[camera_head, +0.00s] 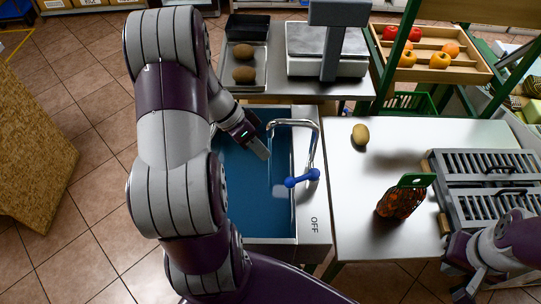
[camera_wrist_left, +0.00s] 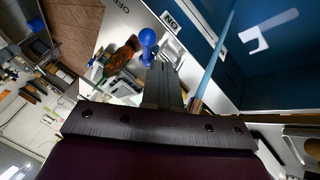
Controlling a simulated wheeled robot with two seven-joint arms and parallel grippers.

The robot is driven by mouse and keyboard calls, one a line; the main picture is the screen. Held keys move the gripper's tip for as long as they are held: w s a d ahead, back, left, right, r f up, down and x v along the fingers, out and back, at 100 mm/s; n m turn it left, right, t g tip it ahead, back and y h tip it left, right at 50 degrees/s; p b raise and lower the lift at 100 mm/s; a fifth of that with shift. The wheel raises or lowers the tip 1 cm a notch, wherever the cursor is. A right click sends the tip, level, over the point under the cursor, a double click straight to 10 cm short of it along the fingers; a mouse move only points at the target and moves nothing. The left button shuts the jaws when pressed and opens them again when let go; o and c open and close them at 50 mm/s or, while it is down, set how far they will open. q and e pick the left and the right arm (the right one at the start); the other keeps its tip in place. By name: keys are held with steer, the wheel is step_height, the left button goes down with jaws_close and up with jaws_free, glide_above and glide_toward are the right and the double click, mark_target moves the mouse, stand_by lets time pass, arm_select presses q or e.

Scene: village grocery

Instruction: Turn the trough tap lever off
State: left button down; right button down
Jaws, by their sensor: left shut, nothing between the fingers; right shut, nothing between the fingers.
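The trough (camera_head: 310,230) holds blue water. Its curved metal tap (camera_head: 312,135) carries a blue lever (camera_head: 301,178), pointing left over the basin. OFF is printed on the rim in front of the lever. In the left wrist view the blue lever end (camera_wrist_left: 148,38) shows beyond the fingers, near the ON and OFF labels, with a pale stream (camera_wrist_left: 214,60) beside it. My left gripper (camera_head: 264,153) is shut and empty over the basin, left of and behind the lever, apart from it; its fingers (camera_wrist_left: 163,85) also show in the wrist view. My right gripper (camera_head: 466,290) is shut at the lower right.
Right of the trough, a white table (camera_head: 360,230) bears a brown potato-like item (camera_head: 360,134), a net bag (camera_head: 400,200) and a grey slatted rack (camera_head: 480,180). A scale (camera_head: 327,50) and a tray (camera_head: 244,75) stand behind the trough.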

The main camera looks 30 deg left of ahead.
mark_target(303, 178)
arm_select(q)
steer(key=x, duration=0.8)
steer(key=shift+p, duration=0.3)
steer(key=shift+d+f, duration=0.1)
steer(key=shift+f, duration=0.05)
